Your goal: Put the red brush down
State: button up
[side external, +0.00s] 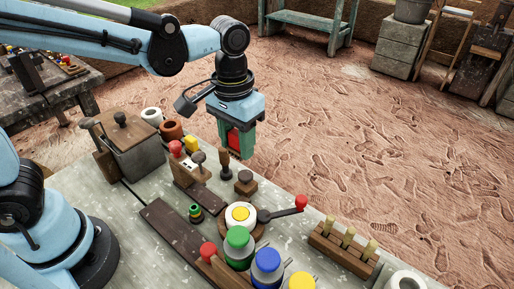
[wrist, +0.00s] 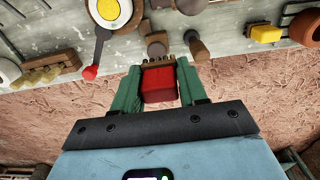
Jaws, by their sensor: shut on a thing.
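My gripper (side external: 236,143) is shut on the red brush (side external: 234,138). It hangs above the far edge of the table. In the wrist view, the red brush (wrist: 159,83) is a red block with dark bristles along its table-side edge. It sits between the two green fingers of my gripper (wrist: 159,88). In the side external view the fingers partly hide the brush. The grey wooden table (side external: 300,240) lies below and nearer the side camera.
A dark wooden stamp (side external: 245,183) and a dark peg-like tool (side external: 224,162) stand near the gripper. A peg rack (side external: 343,243) stands at right.

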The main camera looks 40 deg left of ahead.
send_over(210, 165)
jog(key=f, duration=0.1)
jog(key=shift+f, duration=5.25)
jog(key=shift+f, duration=0.15)
jog(key=o, duration=0.9)
